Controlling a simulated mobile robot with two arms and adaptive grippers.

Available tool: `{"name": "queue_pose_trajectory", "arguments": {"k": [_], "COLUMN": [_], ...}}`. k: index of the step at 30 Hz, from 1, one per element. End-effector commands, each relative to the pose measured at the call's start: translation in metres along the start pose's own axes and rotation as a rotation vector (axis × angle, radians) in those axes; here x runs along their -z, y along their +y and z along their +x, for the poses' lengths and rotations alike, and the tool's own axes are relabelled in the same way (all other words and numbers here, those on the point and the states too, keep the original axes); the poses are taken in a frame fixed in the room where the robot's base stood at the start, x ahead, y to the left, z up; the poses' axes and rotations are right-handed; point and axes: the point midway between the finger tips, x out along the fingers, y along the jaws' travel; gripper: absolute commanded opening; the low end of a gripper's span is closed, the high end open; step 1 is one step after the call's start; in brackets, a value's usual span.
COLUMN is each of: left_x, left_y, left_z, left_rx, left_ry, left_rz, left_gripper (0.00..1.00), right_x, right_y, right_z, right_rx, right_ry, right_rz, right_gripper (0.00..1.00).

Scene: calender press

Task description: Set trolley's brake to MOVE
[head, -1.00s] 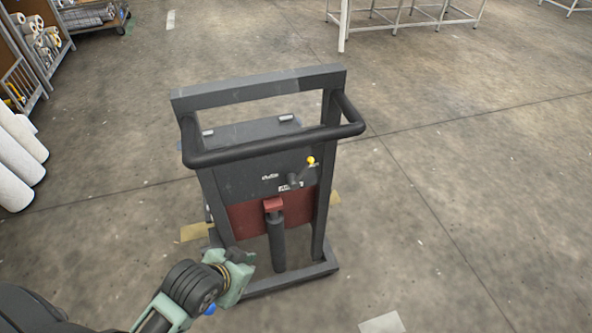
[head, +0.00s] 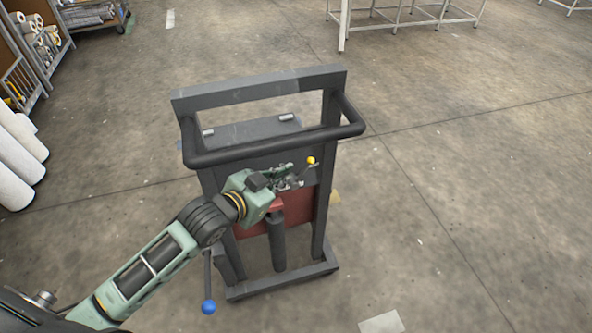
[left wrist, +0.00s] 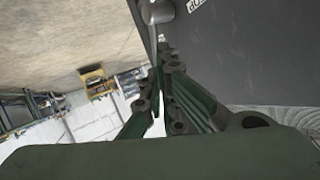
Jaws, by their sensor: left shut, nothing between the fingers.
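The dark grey trolley (head: 328,225) stands upright in the middle of the head view, with a looped push handle (head: 270,147). Its brake lever has a yellow knob (head: 311,160), pointing up and right on the rear panel. My left gripper (head: 293,172) is shut and empty in front of this panel, just left of the knob; I cannot tell if it touches the lever. It hides most of the panel's lettering. In the left wrist view the closed fingertips (left wrist: 163,50) point at a grey rounded part (left wrist: 159,10) beside the dark panel (left wrist: 245,45). My right gripper is out of view.
A rod with a blue knob (head: 208,307) hangs left of the trolley's foot; I cannot tell what it belongs to. White rolls (head: 18,150) and a rack (head: 40,45) stand at the left. White table frames (head: 400,15) stand behind. Floor at the right is clear.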

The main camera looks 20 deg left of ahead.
Motion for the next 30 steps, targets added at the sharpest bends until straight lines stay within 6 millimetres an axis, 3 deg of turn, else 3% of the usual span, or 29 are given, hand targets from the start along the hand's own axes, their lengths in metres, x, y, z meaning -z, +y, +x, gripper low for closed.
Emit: {"name": "queue_pose_trajectory", "arguments": {"k": [6,12,25,30], "left_x": [0.001,0.000,0.000,0.007], "left_y": [0.000,0.000,0.000,0.000], "left_z": [0.041,0.060,0.064,0.064], "left_rx": [0.001,0.000,0.000,0.000], "left_ry": [0.001,0.000,0.000,-0.031], "left_rz": [-0.001,0.000,0.001,0.020], "left_gripper": [0.00,0.00,0.00,0.00], "right_x": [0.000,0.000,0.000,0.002], "right_y": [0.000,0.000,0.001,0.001], "right_z": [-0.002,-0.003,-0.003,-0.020], "right_rx": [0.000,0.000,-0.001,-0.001], "right_ry": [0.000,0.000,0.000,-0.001], "right_rz": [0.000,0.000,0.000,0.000], "right_gripper": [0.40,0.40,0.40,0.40]}}
